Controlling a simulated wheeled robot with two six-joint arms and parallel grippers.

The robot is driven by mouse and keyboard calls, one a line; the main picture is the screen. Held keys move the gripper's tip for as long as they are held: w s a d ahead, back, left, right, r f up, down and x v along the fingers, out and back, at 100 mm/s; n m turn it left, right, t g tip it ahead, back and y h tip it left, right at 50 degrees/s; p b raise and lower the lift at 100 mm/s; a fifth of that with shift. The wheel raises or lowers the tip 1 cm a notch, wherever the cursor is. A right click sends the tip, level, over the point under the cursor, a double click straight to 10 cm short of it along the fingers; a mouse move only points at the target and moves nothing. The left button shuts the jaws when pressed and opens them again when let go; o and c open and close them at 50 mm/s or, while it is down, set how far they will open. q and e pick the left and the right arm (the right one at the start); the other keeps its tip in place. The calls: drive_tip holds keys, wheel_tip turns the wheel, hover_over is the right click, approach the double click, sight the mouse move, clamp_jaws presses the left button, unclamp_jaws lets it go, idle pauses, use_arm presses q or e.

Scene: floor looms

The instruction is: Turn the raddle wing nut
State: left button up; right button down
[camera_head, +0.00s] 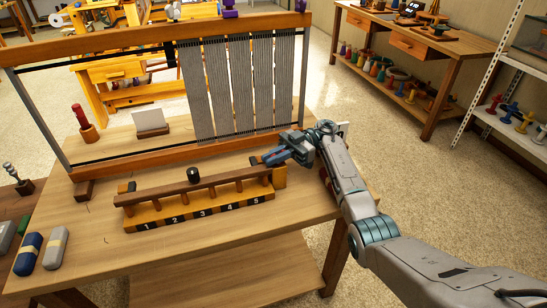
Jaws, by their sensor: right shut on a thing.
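The raddle (190,186) is a long wooden bar with pegs over a yellow base, with a numbered strip along its front. It lies on the table in front of the loom. My right gripper (270,158) is at the raddle's right end, just above the end block. It is shut on the raddle wing nut, which its jaws hide almost wholly. My left gripper is not in view.
The upright loom frame (120,163) with grey warp strips (240,85) stands close behind the raddle. A red-handled tool in a wooden holder (88,132) and a white card (150,122) stand behind. Blue (28,254) and grey (55,248) shuttle-like pieces lie at the front left.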

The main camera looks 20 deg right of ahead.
drive_tip(key=c, duration=1.5)
unclamp_jaws()
drive_tip(key=shift+r, duration=0.1)
drive_tip(key=shift+r, duration=0.35)
wheel_tip(320, 180, up, 3)
drive_tip(key=shift+s+a+f, duration=0.1)
drive_tip(key=shift+s+f, duration=0.05)
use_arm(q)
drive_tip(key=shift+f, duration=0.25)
use_arm(e)
drive_tip(key=s+a, duration=0.1)
drive_tip(key=s, duration=0.4)
drive_tip(key=s+a+r, duration=0.1)
drive_tip(key=s, duration=0.4)
drive_tip(key=s+a, duration=0.2)
drive_tip(key=s, duration=0.3)
drive_tip(key=shift+s+r, duration=0.15)
drive_tip(key=shift+r, duration=0.05)
